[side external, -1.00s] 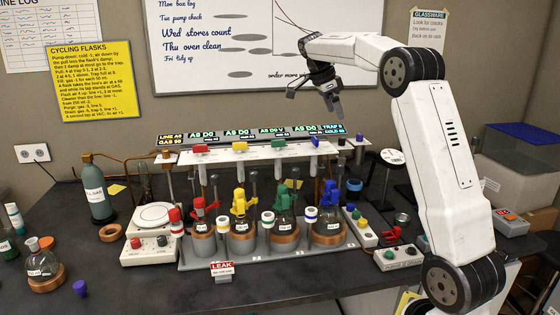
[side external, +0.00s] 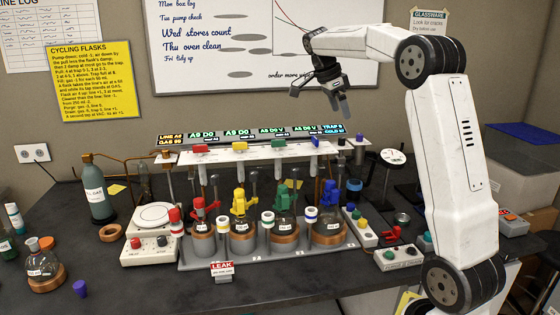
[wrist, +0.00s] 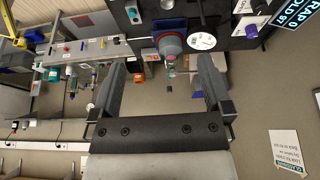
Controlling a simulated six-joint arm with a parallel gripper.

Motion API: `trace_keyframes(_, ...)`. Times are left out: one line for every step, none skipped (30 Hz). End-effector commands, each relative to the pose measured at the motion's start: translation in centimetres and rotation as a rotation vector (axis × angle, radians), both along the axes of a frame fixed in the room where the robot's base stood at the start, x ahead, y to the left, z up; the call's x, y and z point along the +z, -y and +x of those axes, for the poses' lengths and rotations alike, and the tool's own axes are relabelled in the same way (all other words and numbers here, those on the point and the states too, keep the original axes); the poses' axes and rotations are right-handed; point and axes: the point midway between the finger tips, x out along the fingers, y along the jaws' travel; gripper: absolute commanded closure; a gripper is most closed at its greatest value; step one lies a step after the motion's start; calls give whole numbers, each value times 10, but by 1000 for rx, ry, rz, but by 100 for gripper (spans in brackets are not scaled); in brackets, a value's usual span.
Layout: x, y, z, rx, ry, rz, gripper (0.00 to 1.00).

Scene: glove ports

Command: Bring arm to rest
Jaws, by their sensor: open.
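My gripper (side external: 337,108) is in the upper right of the side external view, in the air in front of the whiteboard and well above the bench. Its jaws are open, with nothing between them. In the wrist view both fingers of my gripper (wrist: 163,95) stand wide apart, and the wall and parts of the room show between and beyond them. My arm rises from the right of the bench and bends over to the left at the top.
Below stands a rack (side external: 262,257) with several flasks with coloured clamps. A white shelf (side external: 255,151) is behind it. A gas bottle (side external: 97,193) stands at left, a round dial (side external: 392,157) at right. The air around my gripper is clear.

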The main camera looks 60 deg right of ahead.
Motion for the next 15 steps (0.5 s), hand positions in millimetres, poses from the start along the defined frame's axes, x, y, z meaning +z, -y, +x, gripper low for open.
trace_keyframes(-3, -4, 2, 27, 0, 6, 0)
trace_keyframes(-6, -6, 4, 48, -1, 12, 0)
trace_keyframes(-10, -10, 6, 81, -3, 22, 0)
trace_keyframes(-13, -13, 9, 112, -3, 29, 0)
trace_keyframes(-18, -17, 11, 146, -4, 38, 0)
trace_keyframes(-24, -23, 14, 199, -5, 50, 0)
trace_keyframes(-29, -28, 17, 243, -5, 59, 0)
trace_keyframes(-34, -34, 19, 289, -8, 71, 0)
trace_keyframes(-43, -43, 23, 357, -8, 88, 0)
trace_keyframes(-49, -49, 26, 410, -10, 100, 0)
trace_keyframes(-55, -57, 28, 466, -11, 111, 0)
trace_keyframes(-65, -67, 31, 540, -12, 126, 0)
trace_keyframes(-72, -75, 33, 597, -13, 139, 0)
trace_keyframes(-78, -82, 35, 654, -13, 149, 0)
trace_keyframes(-87, -93, 37, 729, -13, 163, 0)
